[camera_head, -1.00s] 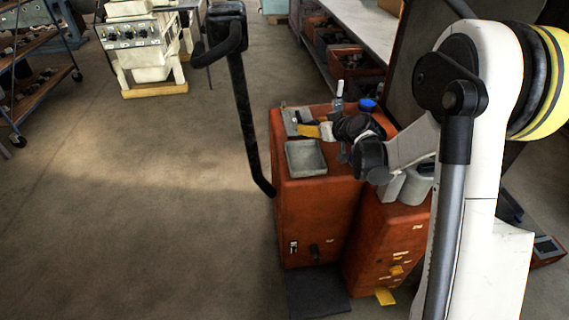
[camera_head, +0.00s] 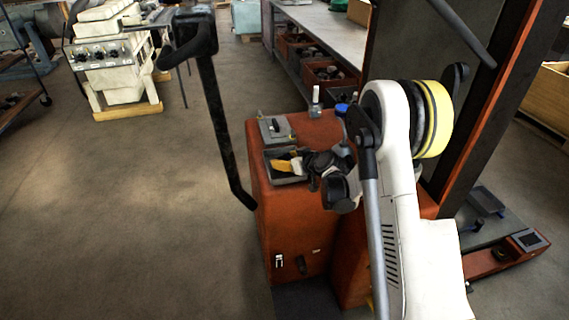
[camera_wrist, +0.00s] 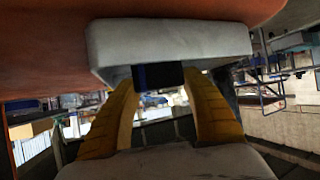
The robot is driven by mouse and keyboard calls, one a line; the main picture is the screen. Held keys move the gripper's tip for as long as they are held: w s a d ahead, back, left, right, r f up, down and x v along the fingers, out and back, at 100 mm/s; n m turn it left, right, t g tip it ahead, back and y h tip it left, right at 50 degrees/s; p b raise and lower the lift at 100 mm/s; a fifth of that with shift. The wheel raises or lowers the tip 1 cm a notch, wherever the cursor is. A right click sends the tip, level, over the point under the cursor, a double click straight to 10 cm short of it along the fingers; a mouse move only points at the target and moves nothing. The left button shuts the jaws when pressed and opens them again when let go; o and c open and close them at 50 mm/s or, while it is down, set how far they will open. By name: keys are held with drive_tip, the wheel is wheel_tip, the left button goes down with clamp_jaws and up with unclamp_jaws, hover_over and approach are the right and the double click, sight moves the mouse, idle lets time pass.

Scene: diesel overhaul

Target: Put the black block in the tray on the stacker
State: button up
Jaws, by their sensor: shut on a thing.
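The orange stacker (camera_head: 292,220) stands in the middle of the head view. The shallow grey tray (camera_head: 270,168) lies on its top, partly hidden by my gripper (camera_head: 289,166). The tray also shows in the wrist view (camera_wrist: 170,40), close in front of the fingers. My gripper's yellow fingers (camera_wrist: 160,100) are shut on the black block (camera_wrist: 158,75). The block overlaps the tray's rim in the wrist view. I cannot tell whether it touches the tray floor. In the head view the block is too small to make out.
Behind the tray on the stacker top are a grey box (camera_head: 276,130) with a dark part on it, a small bottle (camera_head: 315,103) and a blue item (camera_head: 341,108). The stacker's black handle (camera_head: 222,125) rises at the left. Open floor lies left of it.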

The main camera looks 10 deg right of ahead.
drive_tip(key=shift+r, duration=0.1)
drive_tip(key=shift+f, duration=0.25)
drive_tip(key=o, duration=1.2)
drive_tip(key=shift+r, duration=0.1)
